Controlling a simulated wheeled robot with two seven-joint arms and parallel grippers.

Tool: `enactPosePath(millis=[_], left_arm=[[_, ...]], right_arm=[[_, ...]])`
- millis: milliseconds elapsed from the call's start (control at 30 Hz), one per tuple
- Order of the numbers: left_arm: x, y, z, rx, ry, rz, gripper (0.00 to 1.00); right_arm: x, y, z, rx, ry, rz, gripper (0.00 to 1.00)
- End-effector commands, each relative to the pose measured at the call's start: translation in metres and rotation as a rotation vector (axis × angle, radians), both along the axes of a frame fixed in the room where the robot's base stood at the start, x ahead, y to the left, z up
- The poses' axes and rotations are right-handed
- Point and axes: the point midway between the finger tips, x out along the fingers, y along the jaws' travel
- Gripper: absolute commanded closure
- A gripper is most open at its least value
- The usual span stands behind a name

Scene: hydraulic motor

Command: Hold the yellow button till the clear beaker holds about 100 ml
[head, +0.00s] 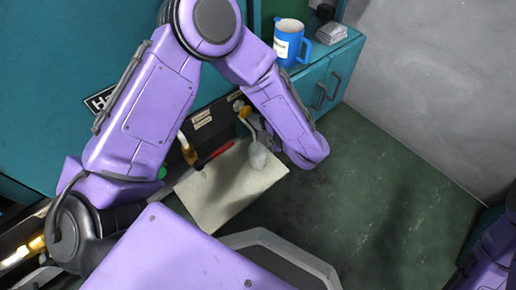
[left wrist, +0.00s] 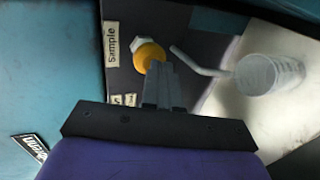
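The yellow button (left wrist: 150,54) is a round knob on a dark panel beside a "Sample" label, in the left wrist view. My left gripper (left wrist: 160,68) has its fingers together, with the tips at the button's lower edge. They appear to touch it, but how far it is pressed cannot be told. The clear beaker (head: 258,156) stands on a pale board; it also shows in the left wrist view (left wrist: 272,74). A thin spout (left wrist: 198,62) reaches toward its mouth. The liquid level cannot be read. In the head view my purple arm hides most of the left gripper. My right gripper is not visible.
A red-handled item (head: 216,153) and a yellow handle (head: 184,142) are left of the beaker. A blue mug (head: 288,44) stands on the teal cabinet (head: 318,84). The floor to the right is clear.

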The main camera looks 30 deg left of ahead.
Motion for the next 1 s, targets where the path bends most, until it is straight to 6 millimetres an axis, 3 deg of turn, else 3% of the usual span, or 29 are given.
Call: enactPosePath(millis=[1000], left_arm=[[0.006, 0.018, 0.0, 0.0, 0.0, 0.001, 1.0]], right_arm=[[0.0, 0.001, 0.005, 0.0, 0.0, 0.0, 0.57]])
